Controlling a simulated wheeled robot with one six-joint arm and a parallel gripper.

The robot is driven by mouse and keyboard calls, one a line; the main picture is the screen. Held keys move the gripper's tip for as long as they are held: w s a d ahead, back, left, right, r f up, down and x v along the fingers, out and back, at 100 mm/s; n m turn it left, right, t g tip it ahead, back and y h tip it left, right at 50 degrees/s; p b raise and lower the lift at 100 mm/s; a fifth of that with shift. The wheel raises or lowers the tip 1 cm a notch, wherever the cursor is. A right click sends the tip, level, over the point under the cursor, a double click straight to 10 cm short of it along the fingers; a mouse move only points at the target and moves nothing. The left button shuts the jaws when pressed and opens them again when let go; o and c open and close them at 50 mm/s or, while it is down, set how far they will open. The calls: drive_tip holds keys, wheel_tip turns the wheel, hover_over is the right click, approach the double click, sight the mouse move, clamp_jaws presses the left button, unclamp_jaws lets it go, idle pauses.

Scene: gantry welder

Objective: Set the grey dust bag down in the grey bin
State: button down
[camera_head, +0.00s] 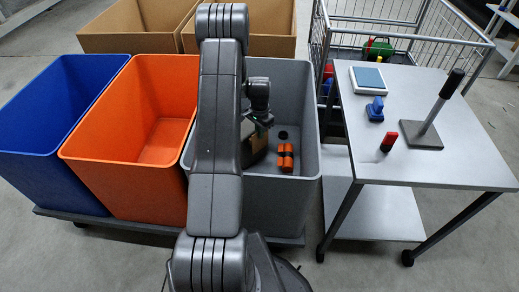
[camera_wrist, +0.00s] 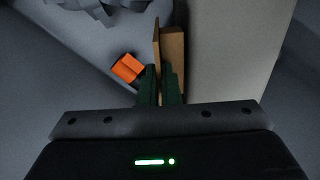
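The grey bin (camera_head: 308,95) stands right of the orange bin. My gripper (camera_head: 256,128) hangs inside its mouth, partly covered by my arm. In the wrist view my gripper's two green fingers (camera_wrist: 160,85) are close together on a thin brown piece (camera_wrist: 174,50). I take this for the collar of the grey dust bag; a dark grey body with brown edges (camera_head: 254,143) shows at my gripper in the head view. A pale grey surface (camera_wrist: 235,45) lies right of the fingers; I cannot tell whether it is bag or bin.
An orange block with dark bands (camera_head: 286,158) lies in the grey bin, and a dark round thing (camera_head: 282,134) is beside it. The orange bin (camera_head: 85,150) and blue bin (camera_head: 40,130) stand left. A grey table (camera_head: 430,150) and a wire cart (camera_head: 395,38) stand right.

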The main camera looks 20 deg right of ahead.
idle(0.4)
drive_tip(key=c, duration=1.6)
unclamp_jaws()
drive_tip(key=shift+o, duration=0.2)
wheel_tip(320, 180, up, 14)
drive_tip(key=p, duration=0.2)
drive_tip(key=shift+f, duration=0.1)
wheel_tip(320, 180, down, 14)
drive_tip(key=shift+r+b, duration=0.1)
drive_tip(key=shift+b, duration=0.85)
drive_tip(key=shift+r, duration=0.15)
